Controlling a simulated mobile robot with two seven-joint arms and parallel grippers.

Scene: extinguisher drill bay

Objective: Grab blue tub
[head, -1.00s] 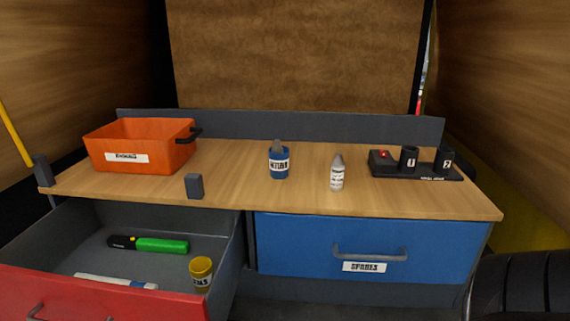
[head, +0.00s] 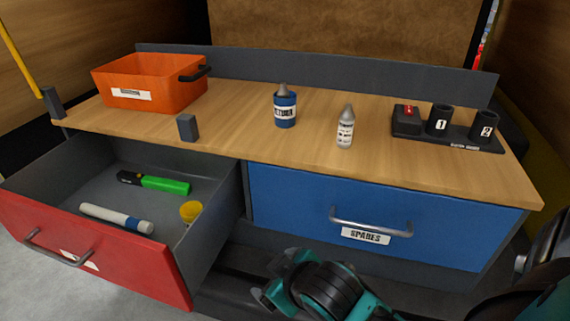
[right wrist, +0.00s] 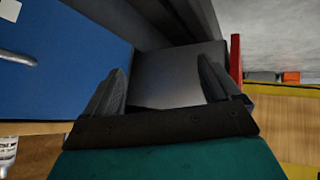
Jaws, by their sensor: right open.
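The blue tub (head: 285,110) stands upright on the wooden bench top, a small round container with a white label and a grey tip sticking out of its top. A white bottle with a grey cap (head: 345,128) stands to its right. My right gripper, teal and black, shows at the bottom of the head view, below the bench top and in front of the blue drawer. In the right wrist view its two dark fingers (right wrist: 160,88) are apart with nothing between them. My left gripper is in neither view.
The red drawer (head: 98,250) is open, holding a green-and-black tool (head: 160,183), a white tube (head: 117,217) and a yellow-lidded container (head: 190,211). The blue drawer (head: 400,235) is shut. An orange bin (head: 150,85), grey block (head: 187,128) and black holder (head: 447,133) stand on the bench.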

